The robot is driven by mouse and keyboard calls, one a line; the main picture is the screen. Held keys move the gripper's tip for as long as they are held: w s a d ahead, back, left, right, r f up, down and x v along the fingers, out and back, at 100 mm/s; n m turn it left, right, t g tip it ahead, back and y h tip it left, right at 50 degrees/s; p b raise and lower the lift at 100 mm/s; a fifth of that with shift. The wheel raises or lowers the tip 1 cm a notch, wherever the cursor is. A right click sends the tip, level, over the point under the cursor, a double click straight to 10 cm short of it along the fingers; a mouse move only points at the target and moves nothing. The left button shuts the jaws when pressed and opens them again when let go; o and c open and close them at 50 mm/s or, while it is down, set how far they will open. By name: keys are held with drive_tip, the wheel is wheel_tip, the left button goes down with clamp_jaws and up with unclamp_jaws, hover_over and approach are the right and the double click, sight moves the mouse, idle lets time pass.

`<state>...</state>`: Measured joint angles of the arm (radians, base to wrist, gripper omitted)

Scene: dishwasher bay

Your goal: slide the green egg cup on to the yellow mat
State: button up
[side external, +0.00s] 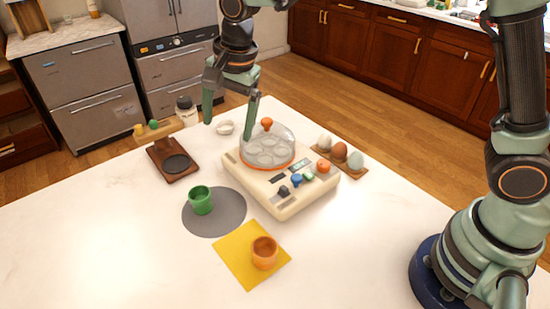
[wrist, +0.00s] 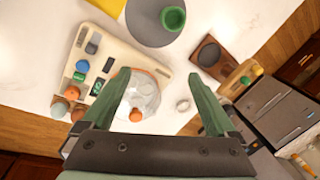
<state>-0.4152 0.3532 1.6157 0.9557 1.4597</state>
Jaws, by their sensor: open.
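The green egg cup (side external: 201,200) stands upright on a round grey mat (side external: 230,224). It also shows at the top of the wrist view (wrist: 173,19). The yellow mat (side external: 236,262) lies beside the grey mat, nearer the front. An orange-brown cup (side external: 264,252) stands on the yellow mat. Only a corner of the yellow mat (wrist: 106,6) shows in the wrist view. My gripper (side external: 229,118) is open and empty, with its fingers pointing down. It is above the table near the clear-domed egg cooker, behind and apart from the green egg cup.
The cream egg cooker (side external: 280,206) with its clear dome (side external: 267,147) stands right of the grey mat. Several eggs sit on a wooden holder (side external: 352,171) to its right. A brown wooden stand (side external: 172,162) and a white ring (side external: 225,127) are at the back. The table's front left is clear.

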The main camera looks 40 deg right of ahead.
sight(201, 197)
drive_tip(key=w+a+f+m, duration=0.1)
drive_tip(key=a+f+m, duration=0.2)
drive_tip(key=a+f, duration=0.3)
drive_tip(key=shift+a+f+g, duration=0.2)
drive_tip(key=shift+a+g, duration=0.2)
drive_tip(key=shift+a, duration=0.1)
drive_tip(key=shift+w, duration=0.1)
drive_tip(key=f, duration=0.4)
drive_tip(key=w+f, duration=0.1)
drive_tip(key=f, duration=0.7)
drive_tip(key=shift+w+a, duration=0.25)
drive_tip(key=shift+a, duration=0.15)
drive_tip(key=c, duration=1.4)
drive_tip(key=shift+s+d, duration=0.2)
drive_tip(key=shift+s, duration=3.1)
drive_tip(key=shift+s+d, duration=0.2)
drive_tip(key=shift+s, duration=3.05)
